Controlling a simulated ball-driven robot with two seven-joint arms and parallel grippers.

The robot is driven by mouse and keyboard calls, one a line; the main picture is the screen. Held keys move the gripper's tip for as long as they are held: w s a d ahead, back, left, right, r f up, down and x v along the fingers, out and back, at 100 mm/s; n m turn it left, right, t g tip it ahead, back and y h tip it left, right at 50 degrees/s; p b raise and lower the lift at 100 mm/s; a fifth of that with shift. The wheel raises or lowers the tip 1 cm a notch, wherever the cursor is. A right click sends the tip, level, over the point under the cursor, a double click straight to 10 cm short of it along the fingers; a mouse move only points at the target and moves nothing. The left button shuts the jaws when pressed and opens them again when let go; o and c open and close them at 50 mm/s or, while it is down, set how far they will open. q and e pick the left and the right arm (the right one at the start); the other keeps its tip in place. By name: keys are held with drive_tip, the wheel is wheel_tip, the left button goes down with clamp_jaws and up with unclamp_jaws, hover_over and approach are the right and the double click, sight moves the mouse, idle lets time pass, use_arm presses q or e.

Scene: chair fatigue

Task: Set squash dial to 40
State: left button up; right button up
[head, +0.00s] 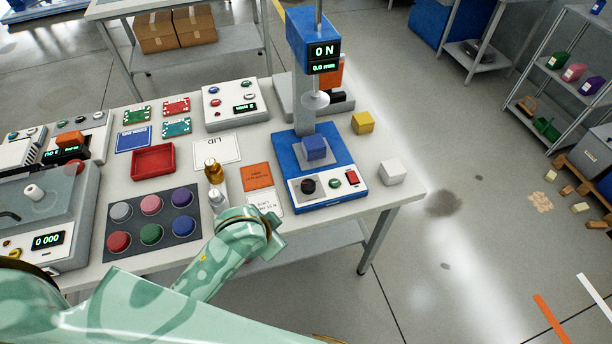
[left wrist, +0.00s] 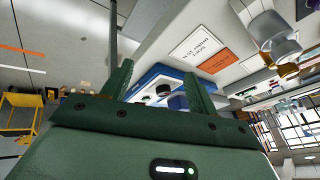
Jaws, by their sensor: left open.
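The blue press (head: 312,165) stands at the right end of the table. Its black dial (head: 308,186) is on the white front panel, left of a green button (head: 335,183) and a red switch (head: 352,177). A blue cube (head: 314,147) sits under the round press plate (head: 315,99). My left gripper (left wrist: 158,70) is open, its two green fingers pointing toward the press panel, apart from the dial, which shows between them. In the head view my left wrist is in front of the press's left side. The dial's setting is too small to read.
An orange card (head: 257,177) and a white card (head: 265,203) lie left of the press. A yellow cube (head: 362,123) and a white cube (head: 392,172) lie to the right. Floor before the table's right end is clear.

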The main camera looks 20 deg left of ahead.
use_arm(q)
drive_tip(key=w+d+g+h, duration=0.2)
drive_tip(key=w+d, duration=0.4)
drive_tip(key=d, duration=0.1)
wheel_tip(320, 180, up, 11)
drive_tip(key=n+g+y+p, duration=0.1)
drive_tip(key=n+g+y, duration=0.1)
drive_tip(key=n+g, duration=0.25)
hover_over(308, 185)
drive_tip(key=shift+n+t, duration=0.35)
wheel_tip(308, 185, down, 16)
drive_tip(key=b, duration=0.7)
use_arm(e)
wheel_tip(308, 185, down, 6)
use_arm(q)
drive_tip(key=shift+r, duration=0.1)
drive_tip(key=c, duration=1)
